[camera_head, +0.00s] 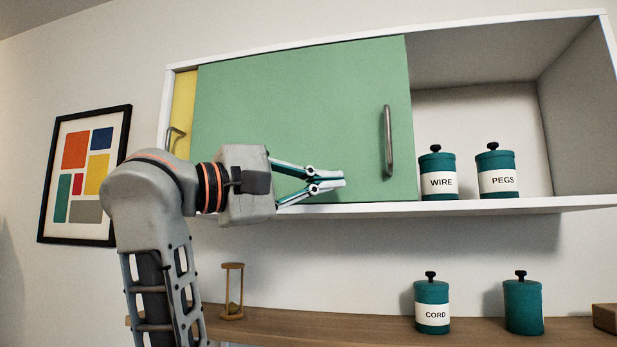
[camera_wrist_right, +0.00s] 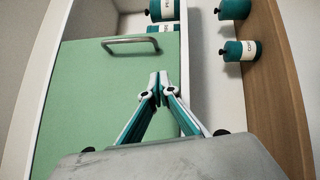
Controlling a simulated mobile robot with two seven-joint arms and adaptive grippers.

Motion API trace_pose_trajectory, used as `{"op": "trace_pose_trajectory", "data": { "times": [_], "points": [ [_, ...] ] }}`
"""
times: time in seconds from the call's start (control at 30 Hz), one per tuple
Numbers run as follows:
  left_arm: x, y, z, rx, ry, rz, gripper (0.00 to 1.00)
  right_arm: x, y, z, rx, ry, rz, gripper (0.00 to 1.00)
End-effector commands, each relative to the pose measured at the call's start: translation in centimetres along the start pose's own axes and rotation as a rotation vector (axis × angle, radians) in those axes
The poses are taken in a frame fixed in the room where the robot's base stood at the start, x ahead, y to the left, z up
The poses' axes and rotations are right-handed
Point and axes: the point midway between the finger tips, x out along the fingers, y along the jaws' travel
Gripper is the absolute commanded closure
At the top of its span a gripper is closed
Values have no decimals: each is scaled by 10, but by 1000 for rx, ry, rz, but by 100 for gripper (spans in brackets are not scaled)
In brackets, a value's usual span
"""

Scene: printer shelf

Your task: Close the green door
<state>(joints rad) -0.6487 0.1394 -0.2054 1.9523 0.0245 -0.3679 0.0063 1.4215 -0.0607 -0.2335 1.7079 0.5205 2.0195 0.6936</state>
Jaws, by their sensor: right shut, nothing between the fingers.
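The green door (camera_head: 290,110) is a sliding panel on the front of a white wall cabinet (camera_head: 500,206). It covers the left and middle part, and the right part of the cabinet stands open. Its grey upright handle (camera_head: 388,141) is near its right edge. The green door (camera_wrist_right: 100,110) and handle (camera_wrist_right: 130,44) also show in the right wrist view. My right gripper (camera_head: 343,179) is shut and empty, in front of the door's lower part, left of the handle and apart from it. Its fingertips (camera_wrist_right: 159,78) meet in the wrist view. My left gripper is not in view.
A yellow door (camera_head: 183,112) shows behind the green one at the left. Canisters labelled WIRE (camera_head: 438,174) and PEGS (camera_head: 497,172) stand in the open part. Below, a wooden shelf (camera_head: 380,328) holds a CORD canister (camera_head: 432,304), another canister (camera_head: 523,305) and an hourglass (camera_head: 232,291).

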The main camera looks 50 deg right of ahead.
Motion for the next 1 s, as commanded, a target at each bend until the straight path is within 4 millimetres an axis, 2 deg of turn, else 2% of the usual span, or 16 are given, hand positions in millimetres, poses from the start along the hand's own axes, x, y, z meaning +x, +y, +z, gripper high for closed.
{"op": "trace_pose_trajectory", "data": {
  "times": [0.03, 0.2, 0.4, 1.0],
  "points": [
    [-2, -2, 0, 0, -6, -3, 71, 12, 1, 1, 1, -5, -1, 100],
    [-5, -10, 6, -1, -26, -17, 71, 42, 1, 3, 1, -3, 1, 100],
    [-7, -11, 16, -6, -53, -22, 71, 59, 1, 22, -2, -2, 2, 100],
    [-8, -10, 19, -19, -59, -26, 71, 66, -1, 30, -3, -1, 2, 100]
  ]
}}
